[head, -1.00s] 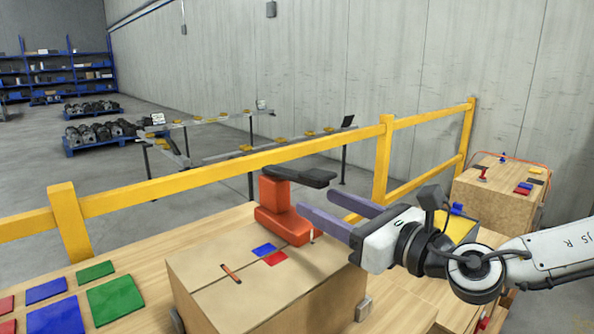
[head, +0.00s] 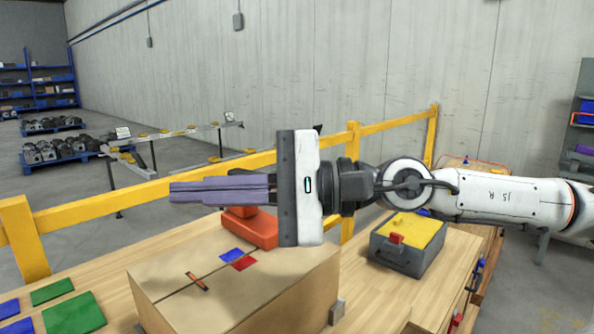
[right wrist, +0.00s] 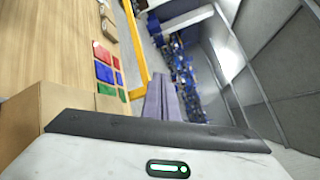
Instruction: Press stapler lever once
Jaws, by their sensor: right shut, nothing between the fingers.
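The stapler is an orange-red body (head: 252,230) standing at the back edge of the cardboard box on the table in the head view. Its dark lever is hidden behind my right gripper. My right gripper (head: 172,191) is shut and empty, its purple fingers pressed together and pointing left. In the head view the fingers lie across the place above the stapler; I cannot tell whether they touch it. The purple fingers also show in the right wrist view (right wrist: 160,85), where I cannot make out the stapler. My left gripper is not in view.
The cardboard box (head: 230,290) bears a blue and a red square. Blue and green tiles (head: 75,313) lie at the left. A grey box with a yellow top (head: 408,245) stands at the right. A yellow rail (head: 110,204) runs behind the table.

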